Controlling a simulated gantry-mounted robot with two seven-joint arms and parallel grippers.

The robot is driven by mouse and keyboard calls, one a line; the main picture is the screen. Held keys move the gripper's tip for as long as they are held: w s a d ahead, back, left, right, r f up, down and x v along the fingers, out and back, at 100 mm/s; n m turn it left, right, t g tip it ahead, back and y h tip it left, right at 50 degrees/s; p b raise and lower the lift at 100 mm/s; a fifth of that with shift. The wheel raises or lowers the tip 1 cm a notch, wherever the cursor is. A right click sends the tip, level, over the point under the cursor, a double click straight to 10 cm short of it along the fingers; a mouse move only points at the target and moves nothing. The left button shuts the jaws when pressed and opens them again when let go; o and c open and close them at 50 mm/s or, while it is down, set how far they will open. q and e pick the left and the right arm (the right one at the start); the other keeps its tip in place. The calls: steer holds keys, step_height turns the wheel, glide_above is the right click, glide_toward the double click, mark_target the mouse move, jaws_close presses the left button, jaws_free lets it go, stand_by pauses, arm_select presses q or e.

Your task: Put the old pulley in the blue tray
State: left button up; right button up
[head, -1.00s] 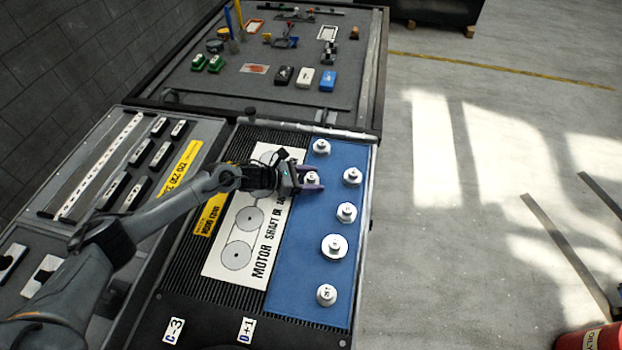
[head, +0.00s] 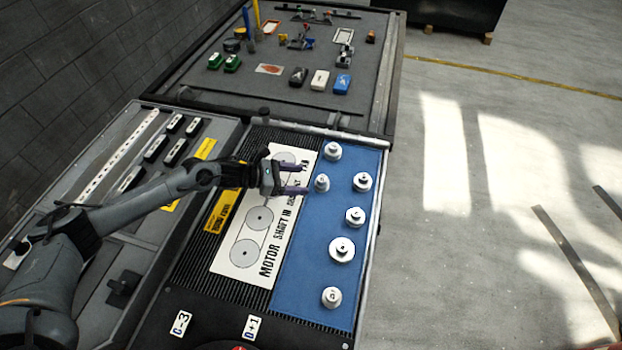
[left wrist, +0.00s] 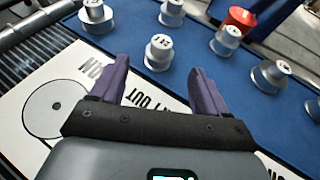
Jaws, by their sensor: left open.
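My left gripper (head: 306,178) is open, with purple fingers pointing right over the edge of the blue mat or tray (head: 308,255). A small silver-white pulley (head: 321,184) stands upright on the blue surface just beyond the fingertips. In the left wrist view this pulley (left wrist: 158,53) is ahead of the gap between the fingers, apart from them. Several similar pulleys stand on the blue surface, among them a larger one (head: 342,250) and a front one (head: 331,297). I cannot tell from looks which is the old one. My right gripper is out of view.
A white panel (head: 232,258) with printed circles and motor lettering lies left of the blue area, on a ribbed black mat. A silver rail (head: 372,215) runs along the right edge. A bench (head: 290,95) with tools and small boxes is behind. The floor at right is mostly open.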

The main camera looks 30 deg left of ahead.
arm_select(q)
steer(key=shift+v, duration=1.85)
